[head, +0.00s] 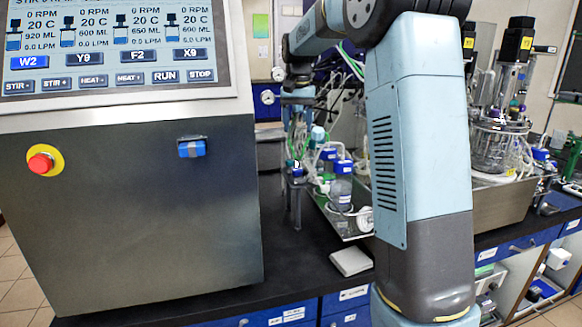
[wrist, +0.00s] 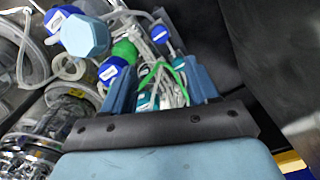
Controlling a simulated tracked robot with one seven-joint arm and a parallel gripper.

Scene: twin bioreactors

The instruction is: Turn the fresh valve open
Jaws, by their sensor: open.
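My gripper (wrist: 157,65) is open in the wrist view, with one blue finger on each side of a cluster of tubes and fittings. A green cap (wrist: 124,52) and green and white tubing show around and between the fingers. Blue caps with white labels (wrist: 160,34) show beyond the fingertips. A light-blue faceted knob (wrist: 85,37) stands to the left of the left finger; a light-blue knob also shows in the head view (head: 318,132). I cannot tell which fitting is the fresh valve, or whether a finger touches anything. In the head view the gripper is hard to make out among the tubing.
A control cabinet (head: 140,215) with a screen, a red button (head: 41,160) and a blue handle (head: 191,148) stands at left. Glass vessels (head: 493,145) stand at right behind my arm. A white block (head: 351,261) lies on the black bench (head: 290,275), whose front is partly clear.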

